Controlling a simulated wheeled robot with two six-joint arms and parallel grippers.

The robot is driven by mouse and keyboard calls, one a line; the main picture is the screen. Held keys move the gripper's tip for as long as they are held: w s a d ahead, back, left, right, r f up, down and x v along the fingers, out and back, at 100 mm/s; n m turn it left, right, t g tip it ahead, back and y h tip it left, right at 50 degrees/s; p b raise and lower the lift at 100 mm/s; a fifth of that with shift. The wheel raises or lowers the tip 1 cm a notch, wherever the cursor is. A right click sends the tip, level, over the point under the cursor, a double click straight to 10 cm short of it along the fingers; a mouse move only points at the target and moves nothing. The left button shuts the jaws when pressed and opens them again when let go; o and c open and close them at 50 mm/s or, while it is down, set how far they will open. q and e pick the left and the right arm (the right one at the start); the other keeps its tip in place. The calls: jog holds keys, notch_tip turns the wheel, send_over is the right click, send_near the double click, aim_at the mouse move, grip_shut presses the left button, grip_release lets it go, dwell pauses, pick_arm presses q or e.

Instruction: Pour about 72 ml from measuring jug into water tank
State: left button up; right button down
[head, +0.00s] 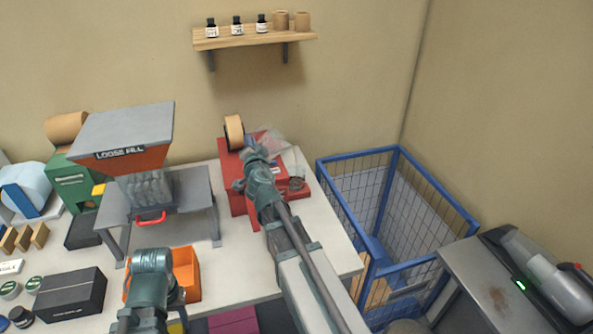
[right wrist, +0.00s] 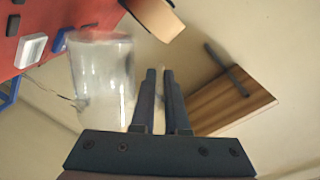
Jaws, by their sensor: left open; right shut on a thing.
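The clear measuring jug (right wrist: 102,82) is beside the fingers of my right gripper (right wrist: 160,72) in the right wrist view. My right gripper is shut on it, seemingly at the handle, though the grip itself is hard to see. In the head view the jug (head: 275,143) is a faint clear shape at the end of my right arm, above the red machine (head: 232,182), and looks tilted. I cannot clearly make out the water tank or the water level. My left gripper (head: 176,298) is by the orange bin, open, its fingertips mostly hidden.
A loose-fill hopper (head: 125,135) on a grey stand is left of the red machine. The orange bin (head: 187,268) sits at the table's front. A blue wire cage (head: 398,210) stands right of the table. A wall shelf (head: 255,39) holds small bottles.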

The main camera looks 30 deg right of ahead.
jog(key=shift+a, duration=0.15)
jog(key=a+f+n+b, duration=0.1)
jog(key=n, duration=0.1)
jog(key=w+a+f+n+b, duration=0.1)
jog(key=a+n+b, duration=0.1)
jog(key=a+f+n+b, duration=0.1)
jog(key=n, duration=0.1)
jog(key=shift+w+a+f+n+h, duration=0.2)
jog(key=shift+a+f+n+h, duration=0.1)
jog(key=shift+a+f+n, duration=0.1)
jog(key=shift+a+n+b, duration=0.1)
jog(key=shift+n+b, duration=0.2)
jog(key=shift+b, duration=0.05)
jog(key=shift+r, duration=0.1)
jog(key=shift+w+a+f+n+b, duration=0.1)
jog(key=shift+a+f+n+b, duration=0.1)
jog(key=shift+f+n+b, duration=0.3)
jog(key=shift+w+a+f+n+b, duration=0.1)
jog(key=shift+a+f+n+b, duration=0.05)
jog(key=shift+f+n+b, duration=0.3)
dwell(0.9)
